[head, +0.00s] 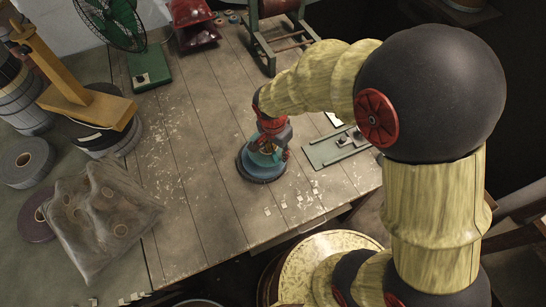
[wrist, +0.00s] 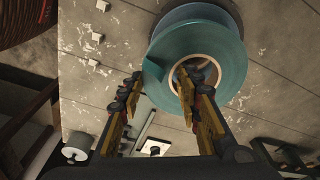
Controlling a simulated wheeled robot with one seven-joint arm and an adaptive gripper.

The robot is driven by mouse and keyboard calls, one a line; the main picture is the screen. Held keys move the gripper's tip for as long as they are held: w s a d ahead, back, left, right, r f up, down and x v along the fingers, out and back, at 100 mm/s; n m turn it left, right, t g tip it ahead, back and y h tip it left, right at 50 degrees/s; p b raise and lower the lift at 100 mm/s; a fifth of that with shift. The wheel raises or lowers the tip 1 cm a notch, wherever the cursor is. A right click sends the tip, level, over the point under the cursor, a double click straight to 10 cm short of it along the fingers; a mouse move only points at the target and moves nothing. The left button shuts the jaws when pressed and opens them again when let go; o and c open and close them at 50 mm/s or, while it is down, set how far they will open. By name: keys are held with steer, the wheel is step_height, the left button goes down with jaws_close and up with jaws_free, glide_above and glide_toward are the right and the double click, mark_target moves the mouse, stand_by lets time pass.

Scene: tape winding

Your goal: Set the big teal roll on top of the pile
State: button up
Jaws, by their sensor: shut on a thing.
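The big teal roll (wrist: 222,72) fills the upper middle of the wrist view, with its pale core ring facing me. My gripper (wrist: 158,88) is shut on its wall: one finger is in the core opening, the other is outside the rim. In the head view the teal roll (head: 266,158) is under my gripper (head: 268,146), which partly hides it. A darker blue-grey disc, seemingly the pile's top roll (head: 249,172), shows beneath and a little offset; it also shows at the top of the wrist view (wrist: 190,14). I cannot tell whether the two touch.
Small pale tabs (head: 284,205) lie on the plank table (head: 205,150) near the front edge. A green-grey plate with a fixture (head: 335,148) is to the right. Grey rolls (head: 24,160) and a plastic-wrapped bundle (head: 100,220) are at left. A green fan (head: 150,70) stands behind.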

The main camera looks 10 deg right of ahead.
steer(key=shift+w+a+f, duration=0.3)
steer(key=shift+w+f, duration=0.05)
steer(key=shift+f, duration=0.2)
steer(key=shift+w+a+f, duration=0.3)
steer(key=shift+f, duration=0.25)
steer(key=shift+w+f+b, duration=0.1)
steer(key=shift+f+b, duration=0.45)
steer(key=shift+f, duration=0.95)
steer(key=shift+f+b, duration=0.45)
steer(key=shift+f, duration=0.1)
steer(key=o, duration=1.3)
steer(key=shift+o, duration=0.2)
steer(key=shift+r, duration=0.1)
